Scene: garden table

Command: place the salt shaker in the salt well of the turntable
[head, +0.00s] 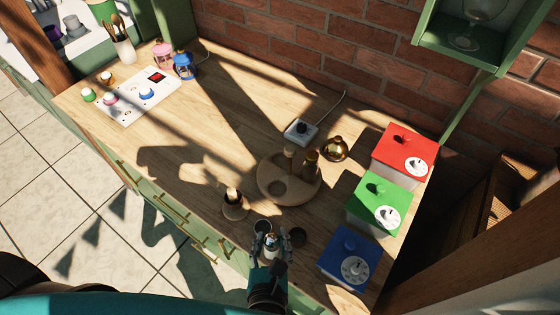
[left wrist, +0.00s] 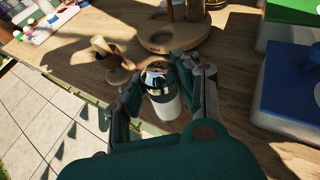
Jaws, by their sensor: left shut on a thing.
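My left gripper (head: 268,244) is shut on the salt shaker, which has a shiny metal cap and a white body. The shaker (left wrist: 163,98) stands roughly upright between the fingers in the left wrist view, where the gripper (left wrist: 160,84) also shows. It is at the front edge of the counter, in front of the turntable. The round wooden turntable (head: 262,176) carries a light wooden piece (head: 289,153) and a dark bottle-like piece (head: 311,164). An empty round well (head: 278,187) shows on its near side. My right gripper is not in view.
A brass bell (head: 336,149) and red (head: 405,148), green (head: 382,202) and blue (head: 349,254) boxes stand right. The counter's middle left is clear.

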